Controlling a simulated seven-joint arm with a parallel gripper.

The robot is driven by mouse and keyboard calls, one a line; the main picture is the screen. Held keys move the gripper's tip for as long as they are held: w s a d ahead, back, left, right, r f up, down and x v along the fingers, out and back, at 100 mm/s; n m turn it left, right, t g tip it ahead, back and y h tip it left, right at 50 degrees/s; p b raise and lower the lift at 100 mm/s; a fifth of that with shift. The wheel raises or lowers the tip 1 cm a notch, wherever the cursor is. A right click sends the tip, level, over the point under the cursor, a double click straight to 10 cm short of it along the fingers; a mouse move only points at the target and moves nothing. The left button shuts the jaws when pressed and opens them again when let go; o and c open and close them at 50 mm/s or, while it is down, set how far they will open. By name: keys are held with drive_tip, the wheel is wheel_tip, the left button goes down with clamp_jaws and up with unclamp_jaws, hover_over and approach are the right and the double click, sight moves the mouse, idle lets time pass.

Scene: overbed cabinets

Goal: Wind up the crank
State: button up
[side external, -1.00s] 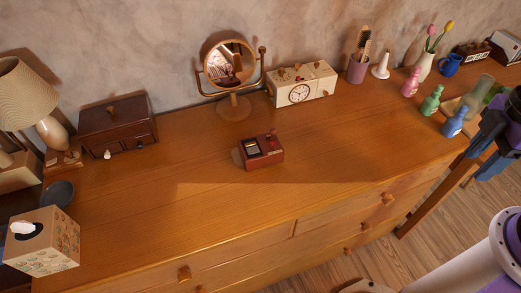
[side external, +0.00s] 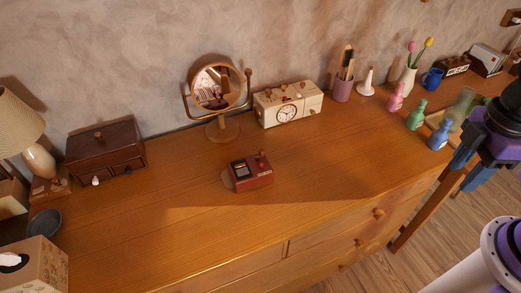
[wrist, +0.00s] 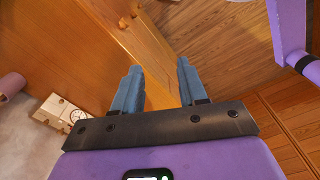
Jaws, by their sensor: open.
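A small red-brown box (side external: 251,172) sits on the middle of the dresser top in the side view. It has a dark framed window on top, a small red knob (side external: 262,155) at its right and a flat rounded part at its left side. Which part is the crank is too small to tell. My gripper (side external: 466,172) is at the far right, by the dresser's right end and well away from the box. In the wrist view my gripper (wrist: 158,72) shows two blue fingers spread apart with nothing between them. The box is not clearly visible there.
A round mirror (side external: 218,88) and a cream clock (side external: 288,105) stand behind the box. A pink cup (side external: 343,90), several bottles such as the blue one (side external: 438,135), and a tulip vase (side external: 408,80) stand right. A dark chest (side external: 105,152) stands left. The dresser front is clear.

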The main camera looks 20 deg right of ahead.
drive_tip(key=w+a+r+n, duration=0.3)
drive_tip(key=w+a+n, duration=0.2)
drive_tip(key=w+a, duration=0.3)
drive_tip(key=n, duration=2)
hover_over(261, 150)
wheel_tip(261, 150, down, 3)
wheel_tip(261, 150, down, 17)
drive_tip(key=shift+r, duration=0.15)
clamp_jaws()
